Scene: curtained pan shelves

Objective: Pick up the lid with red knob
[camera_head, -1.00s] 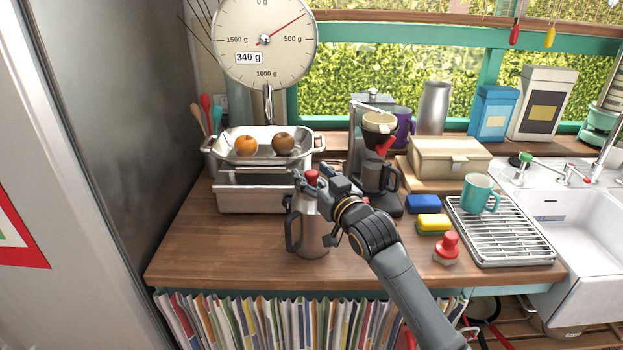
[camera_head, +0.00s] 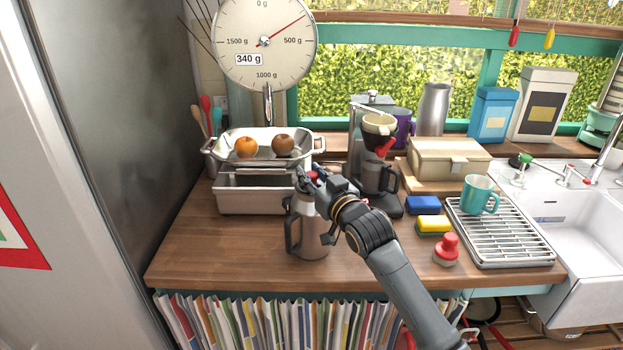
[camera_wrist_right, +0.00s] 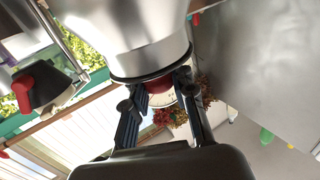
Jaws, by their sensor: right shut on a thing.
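The lid's red knob (camera_head: 312,175) shows at the top of a silver pot (camera_head: 308,238) with a dark handle, upright on the wooden counter. My right gripper (camera_head: 311,177) reaches over the pot's top from the right and is shut on the red knob. In the right wrist view the red knob (camera_wrist_right: 158,84) sits between the two fingers, against the pot's dark rim (camera_wrist_right: 150,75). The gripper hides most of the lid in the head view. I see no clear gap between lid and pot. My left gripper is not in view.
A scale with a metal tray (camera_head: 226,149) holding two fruits stands behind the pot. A coffee maker (camera_head: 358,150) is close behind on the right. The front left counter is clear.

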